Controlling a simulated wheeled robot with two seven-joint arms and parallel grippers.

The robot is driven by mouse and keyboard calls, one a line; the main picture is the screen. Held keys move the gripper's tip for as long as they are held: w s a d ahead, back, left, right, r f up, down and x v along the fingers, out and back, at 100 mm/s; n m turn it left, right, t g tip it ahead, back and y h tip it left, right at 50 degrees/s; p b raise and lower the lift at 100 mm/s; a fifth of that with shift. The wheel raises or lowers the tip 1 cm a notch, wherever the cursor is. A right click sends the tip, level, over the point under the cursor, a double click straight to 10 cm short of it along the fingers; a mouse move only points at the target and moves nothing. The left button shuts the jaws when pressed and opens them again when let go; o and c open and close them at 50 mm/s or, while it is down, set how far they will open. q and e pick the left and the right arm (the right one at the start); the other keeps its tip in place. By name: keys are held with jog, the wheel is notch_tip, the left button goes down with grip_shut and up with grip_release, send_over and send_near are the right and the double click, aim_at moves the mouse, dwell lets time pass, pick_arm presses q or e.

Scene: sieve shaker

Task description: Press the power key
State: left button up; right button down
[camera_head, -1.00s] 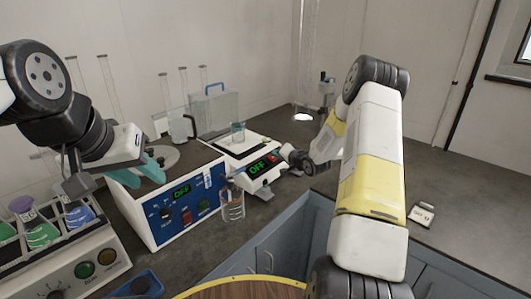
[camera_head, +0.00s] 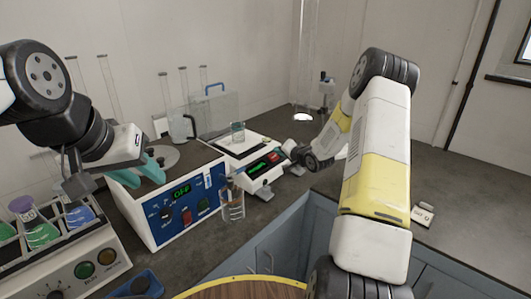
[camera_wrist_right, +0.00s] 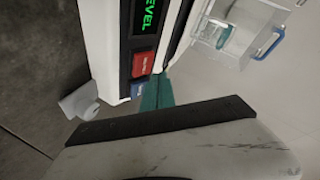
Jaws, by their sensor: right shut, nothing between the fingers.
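The white balance (camera_head: 240,148) stands on the bench at centre, with a glass beaker on its pan. Its dark front panel has a lit green display (camera_head: 257,168) and a red key (camera_head: 272,157). In the right wrist view the display (camera_wrist_right: 148,18) ends in the letters "EVEL", with the red key (camera_wrist_right: 144,64) and a blue key (camera_wrist_right: 138,89) beside it. My right gripper (camera_wrist_right: 157,78) is shut and empty, its teal tips at the edge of these keys; I cannot tell if they touch. My left gripper (camera_head: 145,170) is open and empty above the blue-panelled box.
The box with a blue panel (camera_head: 175,215) shows a green "OFF". A beaker (camera_head: 232,205) stands between it and the balance. A rack of flasks (camera_head: 45,235) is at left.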

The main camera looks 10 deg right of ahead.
jog(key=shift+s+d+r, duration=0.25)
jog(key=shift+s+r, duration=0.05)
jog(key=shift+r, duration=0.5)
jog(key=shift+s+d+r, duration=0.2)
jog(key=shift+s+r, duration=0.1)
jog(key=shift+r, duration=0.45)
jog(key=shift+s+d+r, duration=0.25)
jog(key=shift+s+r, duration=0.05)
jog(key=shift+r, duration=0.5)
